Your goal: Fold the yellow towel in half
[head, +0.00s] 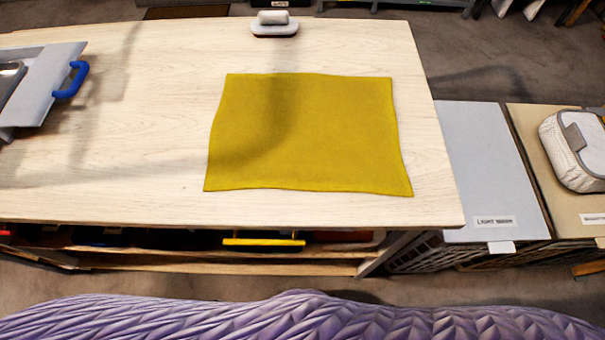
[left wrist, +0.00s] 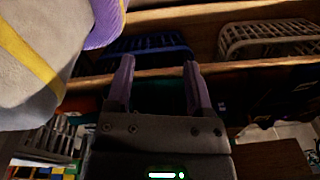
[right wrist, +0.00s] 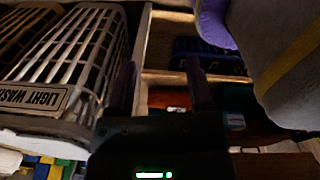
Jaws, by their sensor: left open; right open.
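The yellow towel (head: 310,135) lies flat and spread out on the light wooden table (head: 120,180), close to its right end. Its edges are slightly wavy and no part of it is folded over. Neither gripper shows in the head view. In the left wrist view my left gripper (left wrist: 158,75) is open and empty, in front of shelves under a table. In the right wrist view my right gripper (right wrist: 160,75) is open and empty, near a basket and shelving. The towel is not seen in either wrist view.
A grey-white brush-like object (head: 274,24) stands at the table's back edge. A grey board with a blue handle (head: 72,80) is at the left. Hampers with a "LIGHT WASH" lid (head: 487,165) stand right of the table. The table around the towel is clear.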

